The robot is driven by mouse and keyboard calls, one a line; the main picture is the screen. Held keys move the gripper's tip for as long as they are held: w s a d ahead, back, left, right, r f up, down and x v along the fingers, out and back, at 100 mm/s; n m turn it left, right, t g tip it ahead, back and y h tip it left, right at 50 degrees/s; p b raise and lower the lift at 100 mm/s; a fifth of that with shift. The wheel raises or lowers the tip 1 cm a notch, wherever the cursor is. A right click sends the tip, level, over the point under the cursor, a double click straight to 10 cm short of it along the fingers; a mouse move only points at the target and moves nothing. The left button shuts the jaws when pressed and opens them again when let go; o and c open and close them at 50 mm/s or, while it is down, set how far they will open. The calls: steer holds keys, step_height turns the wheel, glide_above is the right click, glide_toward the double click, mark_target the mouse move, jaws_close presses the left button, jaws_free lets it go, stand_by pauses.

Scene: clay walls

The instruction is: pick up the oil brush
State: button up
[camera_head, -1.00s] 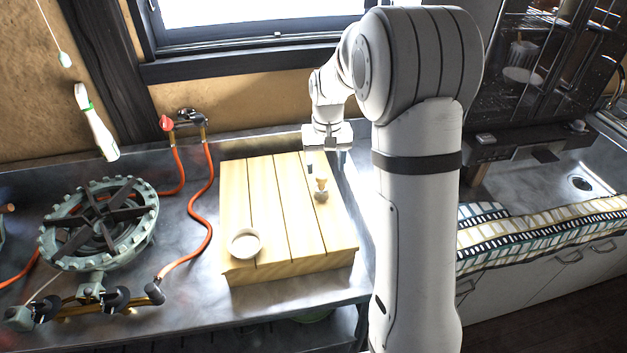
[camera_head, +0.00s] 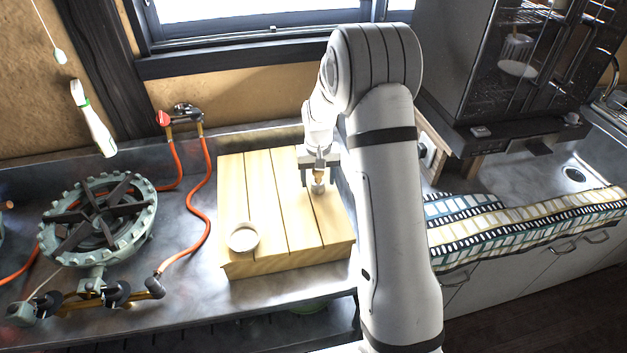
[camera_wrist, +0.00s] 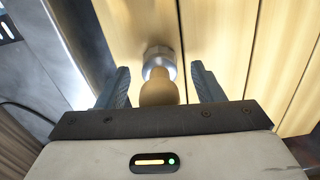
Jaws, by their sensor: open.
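The oil brush (camera_head: 318,187) stands on the slatted wooden board, near its right side. It has a light wooden handle and a grey, metallic-looking lower part. In the wrist view the brush (camera_wrist: 158,88) sits between my two fingers, with its handle end toward the palm. My gripper (camera_head: 319,183) is over the brush, pointing down at it. In the wrist view my gripper (camera_wrist: 162,85) is open, with a gap visible on each side of the handle. The brush's lower end is partly hidden by its own upper part there.
The wooden board (camera_head: 238,200) carries a small white bowl (camera_head: 243,238) at its front left. A gas burner (camera_head: 97,220) with an orange hose (camera_head: 205,205) stands to the left. A patterned cloth (camera_head: 530,225) and a dark cabinet (camera_head: 500,75) are at right.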

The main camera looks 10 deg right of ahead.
steer(key=c, duration=1.1)
steer(key=shift+r, duration=0.1)
step_height(320, 180, up, 10)
steer(key=shift+f+b, duration=0.1)
steer(key=shift+b, duration=0.45)
